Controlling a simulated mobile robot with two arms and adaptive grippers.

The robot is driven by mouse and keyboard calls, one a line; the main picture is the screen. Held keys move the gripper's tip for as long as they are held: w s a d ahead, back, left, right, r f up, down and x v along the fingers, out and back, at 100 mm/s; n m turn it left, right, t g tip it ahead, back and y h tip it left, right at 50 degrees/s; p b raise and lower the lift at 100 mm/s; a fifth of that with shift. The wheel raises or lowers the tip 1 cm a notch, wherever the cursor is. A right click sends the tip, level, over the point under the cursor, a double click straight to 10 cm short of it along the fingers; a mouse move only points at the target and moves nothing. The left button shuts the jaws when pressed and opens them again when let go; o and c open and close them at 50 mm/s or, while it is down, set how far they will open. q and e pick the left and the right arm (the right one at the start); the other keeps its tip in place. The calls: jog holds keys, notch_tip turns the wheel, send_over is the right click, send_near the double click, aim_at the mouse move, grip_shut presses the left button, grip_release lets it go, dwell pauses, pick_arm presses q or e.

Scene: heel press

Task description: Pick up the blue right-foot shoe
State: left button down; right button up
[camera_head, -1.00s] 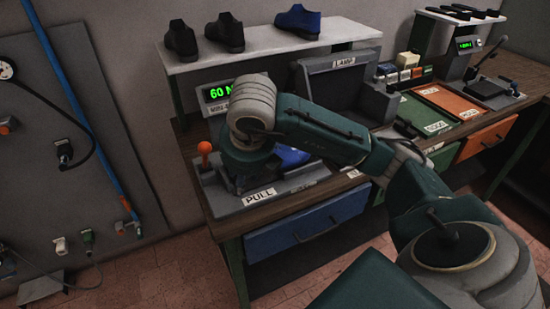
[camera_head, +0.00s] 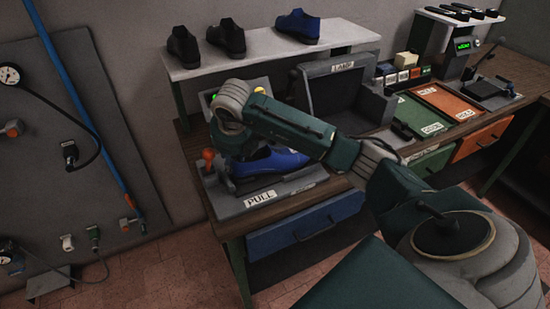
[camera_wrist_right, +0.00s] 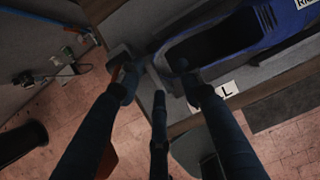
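A blue shoe (camera_head: 273,160) lies on the grey press base marked PULL (camera_head: 260,198), partly hidden behind my right arm in the head view. It also shows at the upper right of the right wrist view (camera_wrist_right: 236,32), with its dark opening towards me and a white label cut off at the corner. A second blue shoe (camera_head: 298,26) stands on the shelf. Contact cannot be told. My left gripper is not in view.
An orange-knobbed lever (camera_head: 208,155) stands at the press's left. Two black shoes (camera_head: 225,38) share the shelf (camera_head: 200,68). A dark boxy unit marked LAMP (camera_head: 340,95), a green tray (camera_head: 420,115) and an orange tray (camera_head: 447,101) are to the right.

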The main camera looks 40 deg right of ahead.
jog(key=shift+x, duration=0.85)
grip_shut()
jog(key=shift+r, duration=0.15)
